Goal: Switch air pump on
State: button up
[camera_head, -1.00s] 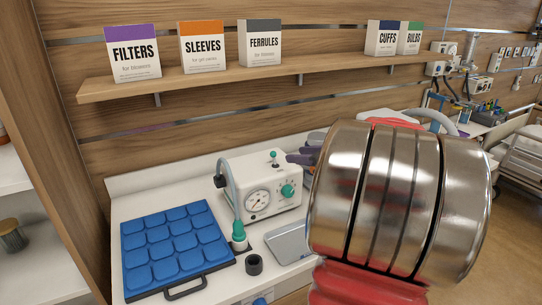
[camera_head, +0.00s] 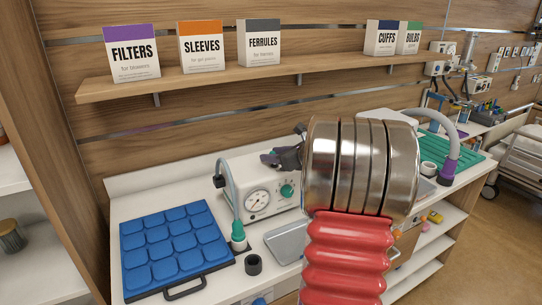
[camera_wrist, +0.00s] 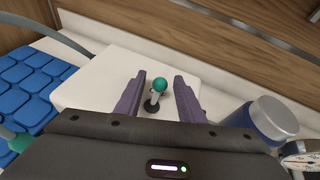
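The air pump (camera_head: 240,178) is a white box with a round gauge (camera_head: 257,203) and a teal knob (camera_head: 287,191) on its front. On its top stands a small lever switch with a teal ball tip (camera_wrist: 159,86) and a dark base, seen in the wrist view. My gripper (camera_wrist: 159,75) is open above the pump top, one purple finger on each side of the lever, with gaps showing on both sides. In the head view my gripper (camera_head: 281,158) hides the lever. Whether the lever stands at on or off cannot be told.
A hose runs from the pump's left side to a teal fitting (camera_head: 238,232). A blue compartment tray (camera_head: 175,245) lies at the left, a black cup (camera_head: 253,264) and grey tray (camera_head: 287,240) in front. A blue, silver-topped cylinder (camera_wrist: 268,118) stands right of my fingers. A shelf (camera_head: 200,80) hangs above.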

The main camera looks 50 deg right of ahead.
jog(key=shift+w+f, duration=0.15)
jog(key=shift+w, duration=0.3)
